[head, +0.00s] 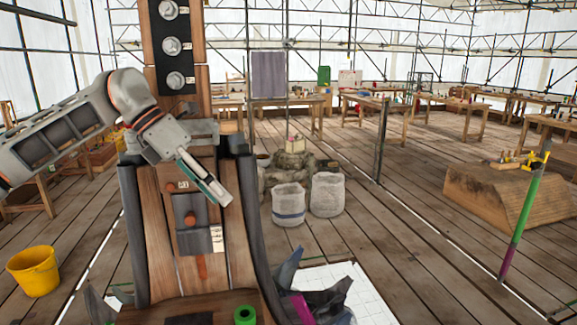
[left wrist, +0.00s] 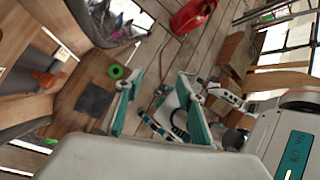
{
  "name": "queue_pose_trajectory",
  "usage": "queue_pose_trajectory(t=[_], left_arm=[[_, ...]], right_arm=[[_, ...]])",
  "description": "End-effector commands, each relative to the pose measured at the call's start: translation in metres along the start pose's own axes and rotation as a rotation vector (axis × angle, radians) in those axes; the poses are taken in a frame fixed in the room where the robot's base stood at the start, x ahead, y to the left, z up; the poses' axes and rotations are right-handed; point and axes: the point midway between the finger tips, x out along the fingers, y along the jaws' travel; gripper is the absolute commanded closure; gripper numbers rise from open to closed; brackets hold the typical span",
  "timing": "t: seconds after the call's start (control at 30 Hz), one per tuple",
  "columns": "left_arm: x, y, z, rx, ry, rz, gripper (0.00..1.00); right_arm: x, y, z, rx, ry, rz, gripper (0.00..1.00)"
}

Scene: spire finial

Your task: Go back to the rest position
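My left gripper (head: 216,192) comes in from the left in the head view. It hangs in front of the wooden spire piece (head: 153,235), pointing down and to the right. In the left wrist view its two teal-edged fingers (left wrist: 160,108) are spread apart with nothing held between them. The spire piece has dark side rails and a grey block (head: 192,215) with an orange knob on its front. My right gripper does not show in the head view.
A green ring (head: 245,315) lies on the wooden ledge at the bottom. A yellow bucket (head: 34,270) stands at left. Two pale sacks (head: 327,195) stand behind the spire piece. A large timber block (head: 505,198) lies at right.

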Motion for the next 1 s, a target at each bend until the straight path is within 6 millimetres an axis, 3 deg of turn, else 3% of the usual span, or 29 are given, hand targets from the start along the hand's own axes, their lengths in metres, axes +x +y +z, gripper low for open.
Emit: queue_pose_trajectory(t=[0.03, 0.2, 0.4, 0.53, 0.7, 0.87, 1.0], left_arm=[[0.031, -0.008, 0.000, 0.001, -0.022, -0.071, 0.61], [0.106, -0.045, 0.007, -0.028, -0.145, -0.299, 0.61], [0.164, -0.087, 0.014, -0.156, -0.323, -0.559, 0.61], [0.186, -0.106, 0.018, -0.289, -0.450, -0.716, 0.61], [0.202, -0.111, 0.018, -0.520, -0.619, -0.895, 0.61], [0.213, -0.093, 0.007, -0.791, -0.775, -1.027, 0.61], [0.226, -0.064, -0.016, -1.064, -0.905, -1.110, 0.61]], right_arm=[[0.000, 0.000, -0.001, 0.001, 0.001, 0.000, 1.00], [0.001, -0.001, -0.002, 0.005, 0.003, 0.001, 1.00], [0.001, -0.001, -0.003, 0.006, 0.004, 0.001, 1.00], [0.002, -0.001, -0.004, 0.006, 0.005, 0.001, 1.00], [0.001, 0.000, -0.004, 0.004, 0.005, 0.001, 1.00], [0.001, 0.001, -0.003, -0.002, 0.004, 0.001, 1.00], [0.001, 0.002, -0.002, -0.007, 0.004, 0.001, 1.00]])
